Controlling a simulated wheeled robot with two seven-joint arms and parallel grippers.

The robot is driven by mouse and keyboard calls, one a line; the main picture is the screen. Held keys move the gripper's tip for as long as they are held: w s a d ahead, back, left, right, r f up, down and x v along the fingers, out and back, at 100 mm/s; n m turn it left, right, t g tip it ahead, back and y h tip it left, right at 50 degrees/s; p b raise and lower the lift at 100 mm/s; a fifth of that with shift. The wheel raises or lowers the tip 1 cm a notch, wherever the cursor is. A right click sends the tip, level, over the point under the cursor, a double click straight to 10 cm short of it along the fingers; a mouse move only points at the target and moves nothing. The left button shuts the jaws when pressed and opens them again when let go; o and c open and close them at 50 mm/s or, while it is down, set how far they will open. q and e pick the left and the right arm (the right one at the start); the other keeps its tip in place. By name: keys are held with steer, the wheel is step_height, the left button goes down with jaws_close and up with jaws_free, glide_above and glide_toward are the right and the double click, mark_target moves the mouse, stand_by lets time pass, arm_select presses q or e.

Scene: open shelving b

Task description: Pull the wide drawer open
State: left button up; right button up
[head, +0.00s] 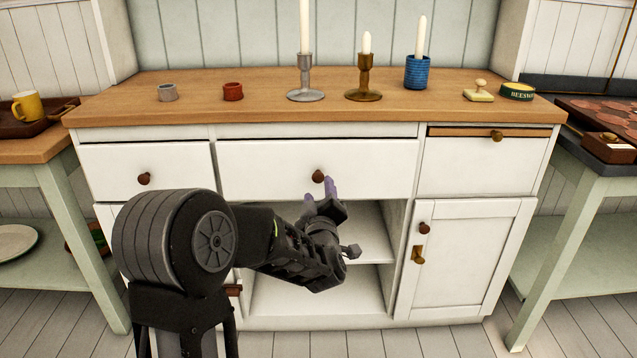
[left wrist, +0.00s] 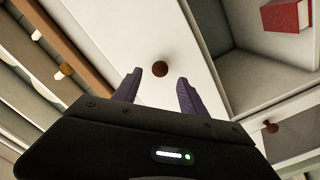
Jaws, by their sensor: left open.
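The wide drawer (head: 270,172) is the middle white front under the wooden counter. It looks shut, with one round brown knob (head: 318,176) at its centre. My left gripper (head: 319,190) is just below and in front of this knob, its purple fingers pointing up at it. In the left wrist view the fingers (left wrist: 159,92) are spread apart, and the knob (left wrist: 160,69) shows beyond their tips, roughly between them. I cannot tell whether anything touches; nothing is held. My right gripper is not in view.
An open shelf space (head: 367,222) lies below the wide drawer. Candlesticks, including a silver one (head: 305,92), stand on the counter (head: 210,108) with a blue candle holder (head: 417,72). A narrow drawer (head: 145,171) is at left; a cupboard door (head: 464,258) is at right.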

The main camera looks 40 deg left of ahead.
mark_target(319, 180)
arm_select(q)
steer(key=b+x, duration=0.1)
steer(key=x, duration=0.5)
steer(key=shift+c, duration=0.3)
jaws_close()
stand_by(1.0)
